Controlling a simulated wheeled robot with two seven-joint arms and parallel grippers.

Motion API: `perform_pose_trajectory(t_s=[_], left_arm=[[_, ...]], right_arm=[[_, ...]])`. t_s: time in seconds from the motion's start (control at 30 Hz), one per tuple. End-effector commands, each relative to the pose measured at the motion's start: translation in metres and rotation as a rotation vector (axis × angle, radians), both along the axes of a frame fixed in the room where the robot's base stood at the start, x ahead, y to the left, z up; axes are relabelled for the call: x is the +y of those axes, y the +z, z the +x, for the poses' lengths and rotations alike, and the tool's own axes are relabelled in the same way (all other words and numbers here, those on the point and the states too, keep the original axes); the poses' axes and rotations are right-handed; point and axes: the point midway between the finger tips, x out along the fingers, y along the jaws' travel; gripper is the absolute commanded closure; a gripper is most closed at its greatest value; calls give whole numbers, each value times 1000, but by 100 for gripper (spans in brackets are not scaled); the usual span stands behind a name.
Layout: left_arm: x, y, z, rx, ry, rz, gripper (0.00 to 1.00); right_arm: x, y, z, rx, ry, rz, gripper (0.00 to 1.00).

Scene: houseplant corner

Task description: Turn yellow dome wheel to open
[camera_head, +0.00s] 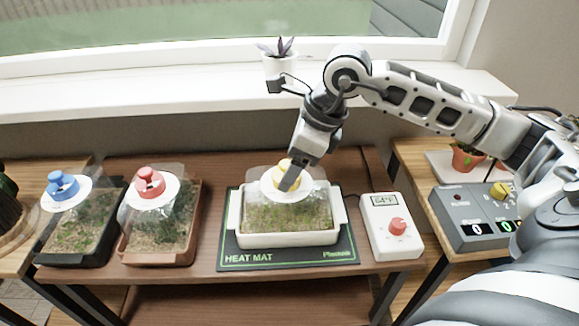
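The yellow dome wheel (281,166) sits on a white disc (270,191) on top of a clear dome. The dome covers a white tray (334,233) of seedlings on a black heat mat. My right gripper (289,180) reaches down from above right to the yellow wheel, and its dark fingertip overlaps the wheel in the picture. The fingers hide part of the wheel. I cannot tell whether they grip it or only touch it. My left gripper is not in view.
To the left stand trays with a red wheel (150,182) and a blue wheel (62,184). A thermostat (391,228) with a red dial is right of the mat (290,259). A grey control box (474,217) stands farther right. A potted plant (279,65) is on the windowsill behind.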

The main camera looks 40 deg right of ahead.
Motion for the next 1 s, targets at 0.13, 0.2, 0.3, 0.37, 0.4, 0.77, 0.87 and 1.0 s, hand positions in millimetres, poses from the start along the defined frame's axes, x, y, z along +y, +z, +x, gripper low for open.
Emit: perform_pose_trajectory(t_s=[0.13,0.2,0.3,0.37,0.4,0.77,0.87,1.0], left_arm=[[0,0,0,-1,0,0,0],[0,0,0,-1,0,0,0],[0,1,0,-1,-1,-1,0],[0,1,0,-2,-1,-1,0],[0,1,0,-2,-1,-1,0],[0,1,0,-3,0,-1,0],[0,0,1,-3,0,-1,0],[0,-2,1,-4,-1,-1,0]], right_arm=[[4,-13,4,1,0,1,30],[5,-15,4,1,0,1,30],[5,-16,5,1,0,1,30],[5,-16,5,0,0,0,30],[5,-16,5,0,0,0,30],[5,-16,5,-1,0,1,75],[5,-16,5,-1,-5,1,75],[5,-16,5,-2,-31,0,75]])
